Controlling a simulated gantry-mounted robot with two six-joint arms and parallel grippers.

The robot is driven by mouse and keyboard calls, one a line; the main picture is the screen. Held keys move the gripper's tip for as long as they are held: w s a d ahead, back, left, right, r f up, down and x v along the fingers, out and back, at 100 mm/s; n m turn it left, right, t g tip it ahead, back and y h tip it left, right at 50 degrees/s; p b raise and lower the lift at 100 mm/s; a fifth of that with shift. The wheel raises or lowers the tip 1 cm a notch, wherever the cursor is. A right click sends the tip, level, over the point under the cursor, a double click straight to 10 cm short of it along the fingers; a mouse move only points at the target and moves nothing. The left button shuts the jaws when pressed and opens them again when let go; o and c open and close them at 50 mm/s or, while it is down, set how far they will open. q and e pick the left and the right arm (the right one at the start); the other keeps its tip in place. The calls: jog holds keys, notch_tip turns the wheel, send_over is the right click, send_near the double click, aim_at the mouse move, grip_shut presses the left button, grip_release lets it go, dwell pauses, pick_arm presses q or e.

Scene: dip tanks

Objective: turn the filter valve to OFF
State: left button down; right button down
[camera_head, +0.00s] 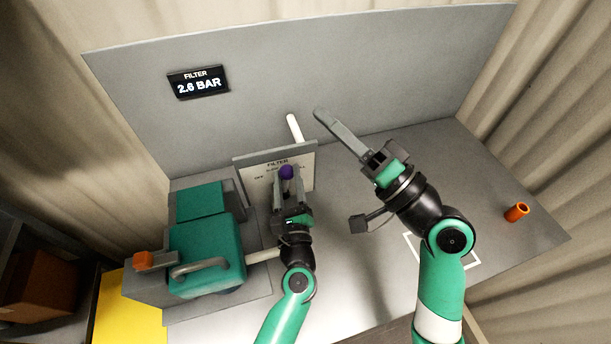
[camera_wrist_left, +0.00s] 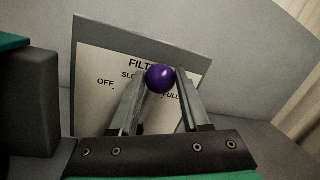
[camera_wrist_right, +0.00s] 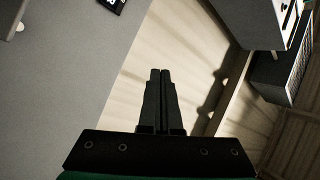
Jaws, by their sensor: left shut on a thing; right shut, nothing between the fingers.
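The filter valve panel (camera_head: 303,166) stands upright at the middle of the bench and carries the printed words FILTER, OFF, SLOW and FULL. In the left wrist view the panel (camera_wrist_left: 92,62) shows OFF at left and FULL at right. The valve's purple knob (camera_head: 286,172) is between the fingertips of my left gripper (camera_head: 286,178). In the left wrist view the purple knob (camera_wrist_left: 160,79) sits near the top middle, under the title, with the fingers shut on it. My right gripper (camera_head: 319,113) is shut and empty, raised right of the panel. The lever's shaft is hidden.
A green pump (camera_head: 207,250) with a grey handle stands left of my left arm. A display (camera_head: 198,82) on the back wall reads FILTER 2.6 BAR. A white pipe (camera_head: 295,128) rises behind the panel. An orange cup (camera_head: 516,212) stands at the right; the bench around it is clear.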

jog(key=d+f+m+h, duration=0.25)
jog(key=f+m, duration=0.35)
jog(key=f, duration=0.7)
jog(key=d+f+m+h, duration=0.1)
jog(key=d+f+m, duration=0.4)
jog(key=f, duration=0.7)
jog(key=shift+m+y, duration=0.25)
jog(key=shift+m, duration=0.25)
jog(key=x, duration=1.1)
jog(key=shift+s+a+r, duration=0.15)
jog(key=shift+s+a, duration=0.1)
jog(key=shift+a, duration=0.05)
jog(key=shift+s+a+r, duration=0.2)
jog(key=shift+s+a, duration=0.05)
jog(key=shift+a, duration=0.25)
jog(key=shift+s+a+r, duration=0.2)
jog(key=shift+s+a, duration=0.1)
jog(key=shift+a, duration=0.2)
jog(key=shift+s+a+r, duration=0.2)
jog(key=shift+s+a, duration=0.05)
jog(key=shift+a, duration=0.4)
jog(key=shift+s+a+r, duration=0.1)
